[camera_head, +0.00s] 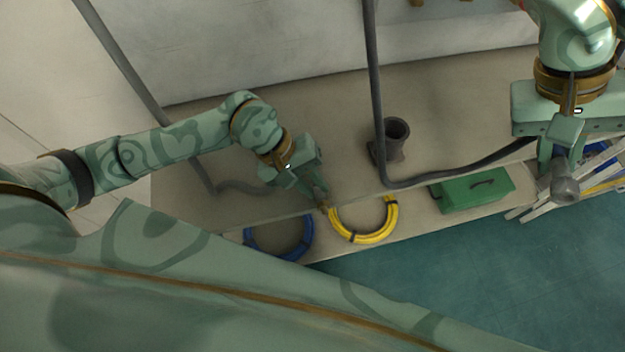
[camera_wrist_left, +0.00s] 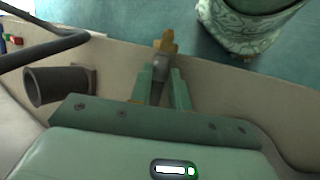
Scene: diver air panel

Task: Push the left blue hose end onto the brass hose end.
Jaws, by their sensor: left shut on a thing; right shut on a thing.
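My left gripper (camera_head: 322,200) is low over the front edge of the bench, shut on a grey hose end with a brass tip (camera_wrist_left: 167,42). In the left wrist view the tip sticks out beyond the fingers (camera_wrist_left: 160,92). My right gripper (camera_head: 560,168) is far to the right, shut on a dark grey hose end (camera_head: 566,190) that points down, past the bench end. A dark hose (camera_head: 450,172) runs to that gripper. The two hose ends are well apart. No hose end looks clearly blue.
A yellow coil (camera_head: 392,222) and a blue coil (camera_head: 309,235) hang at the bench front. A dark cup-like holder (camera_head: 397,130) stands on the bench (camera_head: 330,120). A green box (camera_head: 480,192) and a ladder (camera_head: 600,178) are at the right.

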